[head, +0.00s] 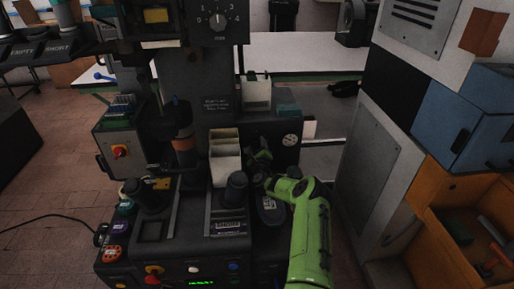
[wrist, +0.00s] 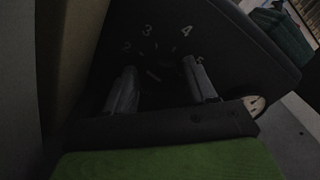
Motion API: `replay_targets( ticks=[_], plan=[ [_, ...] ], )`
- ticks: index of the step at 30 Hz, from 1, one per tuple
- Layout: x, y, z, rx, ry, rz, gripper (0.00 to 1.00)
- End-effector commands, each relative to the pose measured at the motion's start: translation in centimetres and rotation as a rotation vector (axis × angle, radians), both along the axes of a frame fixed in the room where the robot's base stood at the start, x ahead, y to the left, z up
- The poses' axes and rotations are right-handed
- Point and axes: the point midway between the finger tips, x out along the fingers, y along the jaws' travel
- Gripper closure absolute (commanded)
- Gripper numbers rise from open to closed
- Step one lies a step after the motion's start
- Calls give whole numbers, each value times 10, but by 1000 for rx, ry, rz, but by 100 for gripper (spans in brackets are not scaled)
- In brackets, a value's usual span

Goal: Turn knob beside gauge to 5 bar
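In the wrist view a dark knob (wrist: 153,76) sits on a black panel inside a ring of white numerals; 2, 3, 4 and 5 are readable. Its pointer is too dark to read. My gripper (wrist: 160,76) is open, with one grey finger on each side of the knob; I see no clear contact. The round white gauge (wrist: 255,104) is to the right of the knob, partly cut off by my gripper. In the head view the gauge (head: 290,140) is on the machine's dark panel, and my gripper (head: 260,163) is to its lower left, hiding the knob.
Another numbered dial (head: 219,20) is high on the press column. A pale open bin (head: 225,165) stands just left of my gripper. A dark cylinder (head: 236,188) stands below it. A grey cabinet (head: 370,165) and a blue box (head: 458,122) are to the right.

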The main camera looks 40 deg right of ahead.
Motion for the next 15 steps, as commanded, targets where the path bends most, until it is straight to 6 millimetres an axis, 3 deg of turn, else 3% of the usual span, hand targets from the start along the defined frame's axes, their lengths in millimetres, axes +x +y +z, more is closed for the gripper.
replay_targets(
  ticks=[1,8,15],
  plan=[
    [0,0,0,0,0,0,52],
    [0,0,0,0,0,0,87],
    [0,0,0,15,-10,0,90]
  ],
)
